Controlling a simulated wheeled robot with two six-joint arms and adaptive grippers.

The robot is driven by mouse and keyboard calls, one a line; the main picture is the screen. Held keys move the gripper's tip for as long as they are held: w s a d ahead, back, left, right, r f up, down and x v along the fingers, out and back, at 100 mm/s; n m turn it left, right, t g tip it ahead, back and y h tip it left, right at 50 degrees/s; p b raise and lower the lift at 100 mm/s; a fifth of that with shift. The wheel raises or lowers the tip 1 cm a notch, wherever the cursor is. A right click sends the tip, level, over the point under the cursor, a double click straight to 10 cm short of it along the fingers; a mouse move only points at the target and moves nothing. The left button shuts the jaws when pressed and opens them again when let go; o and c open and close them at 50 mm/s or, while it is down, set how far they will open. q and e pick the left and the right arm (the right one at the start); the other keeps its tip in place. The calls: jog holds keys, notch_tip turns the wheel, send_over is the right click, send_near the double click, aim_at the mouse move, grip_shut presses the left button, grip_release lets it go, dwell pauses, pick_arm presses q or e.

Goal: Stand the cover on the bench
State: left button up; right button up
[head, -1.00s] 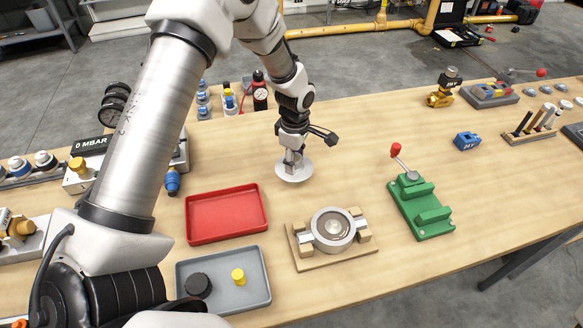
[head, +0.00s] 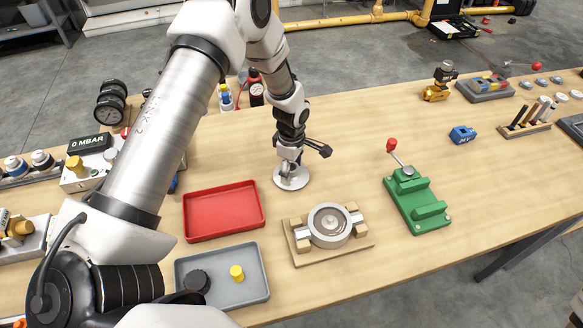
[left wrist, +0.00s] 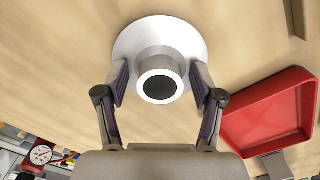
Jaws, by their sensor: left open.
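The cover (head: 291,183) is a pale round disc with a short hollow neck. It rests flat, neck up, on the wooden bench (head: 350,150), behind and right of the red tray. My left gripper (head: 289,162) is directly above it, pointing down. In the left wrist view, the cover (left wrist: 160,30) lies with its neck between the two fingers of my left gripper (left wrist: 161,80). The fingers are open, with a small gap on both sides of the neck. My right gripper is out of view.
The red tray (head: 188,220) is empty. A grey tray (head: 255,290) holds a black cap and a yellow piece. A wooden fixture (head: 302,258) with a round metal part and a green clamp (head: 415,200) stand to the right. Bench around the cover is mostly clear.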

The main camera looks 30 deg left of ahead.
pick_arm(q)
jog(key=shift+r, duration=0.2)
jog(key=shift+w+r, duration=0.1)
jog(key=shift+r, duration=0.3)
notch_tip(320, 180, up, 11)
jog(key=b, duration=0.3)
